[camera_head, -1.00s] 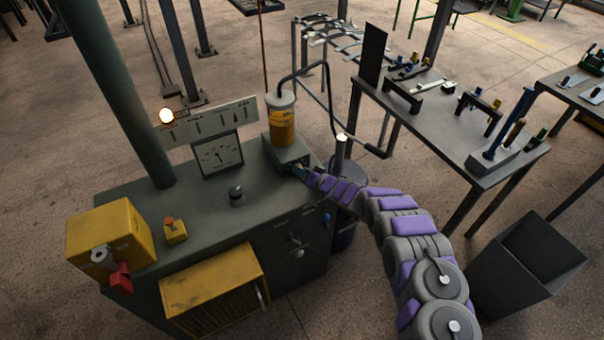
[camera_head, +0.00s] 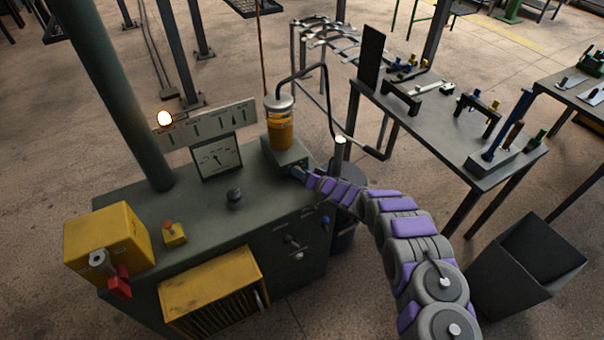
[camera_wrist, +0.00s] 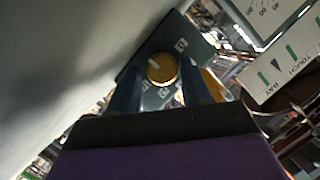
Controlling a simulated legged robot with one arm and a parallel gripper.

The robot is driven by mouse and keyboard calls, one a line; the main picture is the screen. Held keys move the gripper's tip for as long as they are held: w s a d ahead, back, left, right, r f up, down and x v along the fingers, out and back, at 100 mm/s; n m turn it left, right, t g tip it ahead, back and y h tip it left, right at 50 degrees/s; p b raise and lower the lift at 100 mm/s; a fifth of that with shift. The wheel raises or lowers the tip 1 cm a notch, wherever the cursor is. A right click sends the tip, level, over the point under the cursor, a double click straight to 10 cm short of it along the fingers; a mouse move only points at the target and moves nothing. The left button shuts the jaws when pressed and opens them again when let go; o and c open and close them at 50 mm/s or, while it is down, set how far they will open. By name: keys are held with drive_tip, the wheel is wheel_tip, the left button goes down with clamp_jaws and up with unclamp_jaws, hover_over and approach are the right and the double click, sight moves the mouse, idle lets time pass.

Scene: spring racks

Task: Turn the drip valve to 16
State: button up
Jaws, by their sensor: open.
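The drip valve is a round yellow knob (camera_wrist: 162,69) on a dark plate, with small pale labels around it that are too small to read. A white pointer mark on it faces the upper left in the wrist view. My gripper (camera_wrist: 159,78) is open, with one blue finger on each side of the knob; I cannot tell whether they touch it. In the head view my gripper (camera_head: 299,173) is at the grey block (camera_head: 286,153) under the amber oil cylinder (camera_head: 280,128). The knob itself is hidden there.
The block stands on a dark green machine cabinet (camera_head: 205,230) with a dial gauge (camera_head: 217,158), a black knob (camera_head: 234,195) and a yellow box (camera_head: 108,240). A bent dark pipe (camera_head: 328,100) rises beside the cylinder. A tool table (camera_head: 440,125) stands to the right.

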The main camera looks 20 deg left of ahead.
drive_tip(key=p+v, duration=0.2)
drive_tip(key=v, duration=1.5)
drive_tip(key=shift+d, duration=0.1)
